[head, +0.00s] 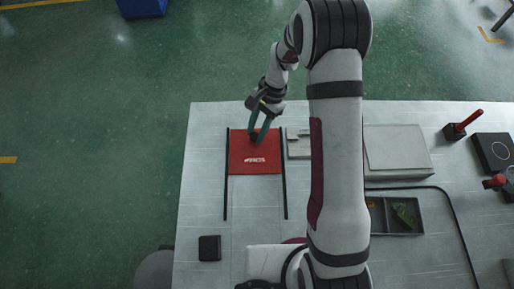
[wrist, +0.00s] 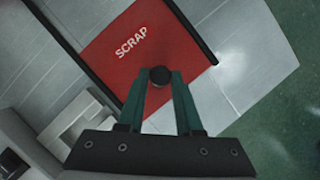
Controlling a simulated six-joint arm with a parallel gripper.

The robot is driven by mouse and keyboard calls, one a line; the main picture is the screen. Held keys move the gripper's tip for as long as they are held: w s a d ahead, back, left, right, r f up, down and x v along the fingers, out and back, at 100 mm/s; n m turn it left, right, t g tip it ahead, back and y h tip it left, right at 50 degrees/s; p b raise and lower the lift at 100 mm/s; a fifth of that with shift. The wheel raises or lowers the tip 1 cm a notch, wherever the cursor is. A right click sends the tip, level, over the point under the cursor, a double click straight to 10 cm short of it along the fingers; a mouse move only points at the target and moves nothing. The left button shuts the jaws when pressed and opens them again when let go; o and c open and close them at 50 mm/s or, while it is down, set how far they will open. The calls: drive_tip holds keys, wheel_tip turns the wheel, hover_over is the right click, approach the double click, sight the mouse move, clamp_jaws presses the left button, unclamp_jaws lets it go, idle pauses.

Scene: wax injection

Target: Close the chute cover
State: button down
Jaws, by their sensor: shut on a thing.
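The chute cover is a red plate (head: 255,158) between two dark rails (head: 226,190) on the table, at the far end of the rails. In the wrist view the red plate (wrist: 137,50) bears the word SCRAP. A dark round knob (wrist: 160,76) stands at the plate's edge. My gripper (head: 259,137) is at the plate's far edge, and its green fingers (wrist: 160,88) are shut on the knob. Between the rails, the table in front of the plate is bare. The fingers hide part of the knob and the plate's edge.
A light fixture block (head: 298,143) sits just right of the rails. A grey box (head: 397,150), a dark parts tray (head: 404,229) and red-handled levers (head: 467,121) are further right. A small black block (head: 209,248) lies near the front left. My arm crosses the table's middle.

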drive_tip(key=shift+w, duration=0.55)
drive_tip(key=c, duration=0.6)
unclamp_jaws()
drive_tip(key=v, duration=1.5)
drive_tip(key=shift+d+r, duration=0.1)
drive_tip(key=shift+r, duration=0.3)
